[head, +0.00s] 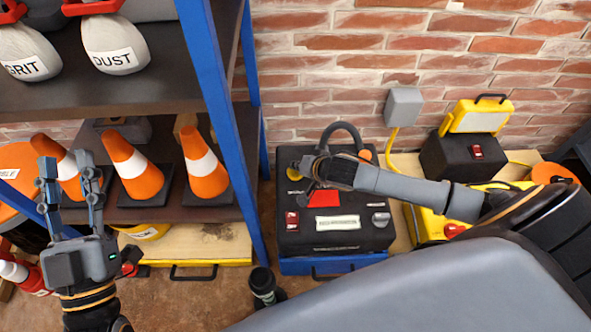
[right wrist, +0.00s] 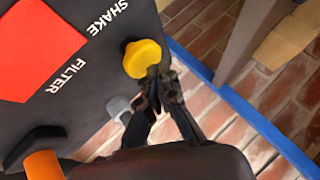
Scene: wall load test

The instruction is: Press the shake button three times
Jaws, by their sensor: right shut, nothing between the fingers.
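The shake button is a yellow mushroom-shaped knob (right wrist: 143,58) beside the word SHAKE on a black panel in the right wrist view. In the head view the yellow knob (head: 294,174) shows at the upper left of the black machine (head: 350,238). My right gripper (right wrist: 160,80) is shut and empty, its fingertips at the knob's lower right edge. I cannot tell whether they touch it. In the head view my right gripper (head: 306,166) is just right of the knob. My left gripper (head: 68,168) is open and empty in front of the shelf.
A red panel (right wrist: 38,45), an orange knob (right wrist: 43,165) and a grey knob (right wrist: 118,107) are on the machine. A dark curved hose (head: 342,130) arches behind it. A blue shelf post (head: 228,120) stands left of it; the shelf holds several traffic cones (head: 133,165).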

